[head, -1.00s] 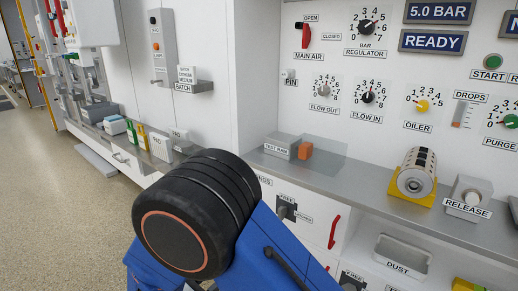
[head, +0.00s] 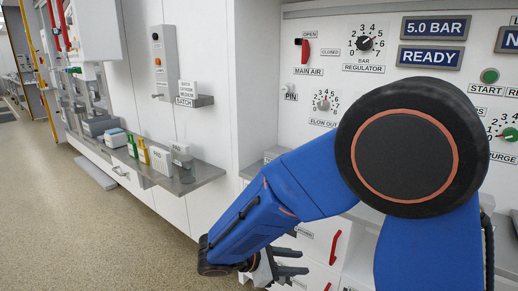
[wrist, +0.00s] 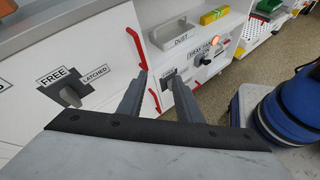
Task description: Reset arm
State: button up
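My gripper (head: 287,262) hangs low in front of the lower cabinets in the head view, at the end of my bent blue arm (head: 300,185). Its two fingers stand apart with nothing between them, as the wrist view also shows (wrist: 161,82). The wrist view looks along the cabinet fronts, with red handles (wrist: 137,48) and a latch knob marked FREE and LATCHED (wrist: 70,97) near the fingers. I cannot tell whether the fingers touch the cabinet.
A panel holds the main air lever (head: 306,49), the regulator knob (head: 364,43) and a READY display (head: 430,56). My arm hides much of the counter. A shelf (head: 190,180) with small boxes juts out at left. The floor (head: 90,230) at left is clear.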

jog(key=s+d+r+m+g+y, duration=0.2)
jog(key=s+d+m, duration=0.2)
jog(key=d, duration=0.3)
jog(key=s+d+r+m+g+y, duration=0.2)
jog(key=s+d+m+y, duration=0.15)
jog(key=d, duration=0.25)
jog(key=s+d+r+m+t+y, duration=0.2)
jog(key=s+m+y, duration=0.1)
jog(key=s+m, duration=0.2)
jog(key=s+d+r+m+t+y, duration=0.2)
jog(key=s+d+r+m+y, duration=0.1)
jog(key=s+m, duration=0.2)
jog(key=shift+s+d+r+m, duration=0.2)
jog(key=shift+s+r+m, duration=0.15)
jog(key=shift+m, duration=0.2)
jog(key=shift+f, duration=0.1)
jog(key=shift+c, duration=0.4)
